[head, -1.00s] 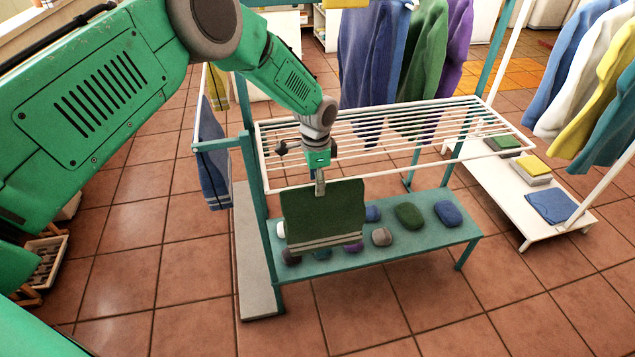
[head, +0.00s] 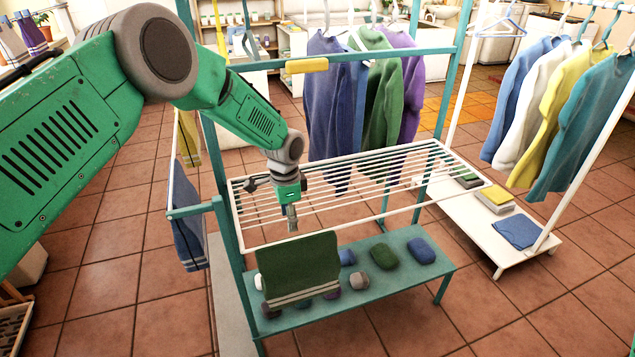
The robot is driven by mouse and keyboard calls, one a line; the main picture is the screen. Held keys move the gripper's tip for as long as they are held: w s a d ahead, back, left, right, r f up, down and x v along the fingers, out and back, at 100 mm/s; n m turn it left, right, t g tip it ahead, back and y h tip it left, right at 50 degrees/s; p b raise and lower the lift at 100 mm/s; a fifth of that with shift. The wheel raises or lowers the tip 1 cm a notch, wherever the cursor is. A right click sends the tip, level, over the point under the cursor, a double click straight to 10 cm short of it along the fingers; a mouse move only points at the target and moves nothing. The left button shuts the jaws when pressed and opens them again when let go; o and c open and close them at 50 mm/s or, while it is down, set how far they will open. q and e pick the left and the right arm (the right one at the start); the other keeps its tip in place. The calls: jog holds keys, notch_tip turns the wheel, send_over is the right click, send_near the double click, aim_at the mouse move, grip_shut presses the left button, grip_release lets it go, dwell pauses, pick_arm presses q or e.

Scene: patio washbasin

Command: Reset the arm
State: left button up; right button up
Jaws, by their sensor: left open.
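My left arm comes in from the left, and my left gripper (head: 292,222) points down over the front part of the white wire rack (head: 440,205). It is open and empty. A dark green towel (head: 300,264) with pale stripes near its lower edge hangs from the front rail of the rack, just below the gripper. The gripper's tip is a little above the towel's top edge and looks apart from it. My right gripper does not show.
Below the rack, a teal shelf (head: 400,288) holds several rolled cloths. Teal posts frame the rack, with sweaters (head: 375,95) hanging behind. A blue towel (head: 187,225) hangs at the left. A white garment stand (head: 540,262) with folded cloths is at the right. Tiled floor lies open in front.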

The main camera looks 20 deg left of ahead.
pick_arm(q)
jog(key=shift+s, duration=0.1)
jog(key=s+d+f+n+h, duration=0.1)
jog(key=s+f+n, duration=0.1)
jog(key=s+f, duration=0.6)
jog(key=s+d+f+n, duration=0.15)
jog(key=s+f, duration=0.25)
jog(key=s, duration=0.7)
jog(key=s+a+r+n+y, duration=0.1)
jog(key=s+a+n, duration=0.25)
jog(key=s, duration=0.85)
jog(key=s+a+r+n, duration=0.15)
jog(key=s+n, duration=0.25)
jog(key=s, duration=0.8)
notch_tip(320, 180, down, 8)
jog(key=w+m+b, duration=0.1)
jog(key=w+b, duration=0.1)
jog(key=b, duration=0.6)
jog(key=shift+w+d, duration=0.15)
jog(key=shift+d, duration=0.15)
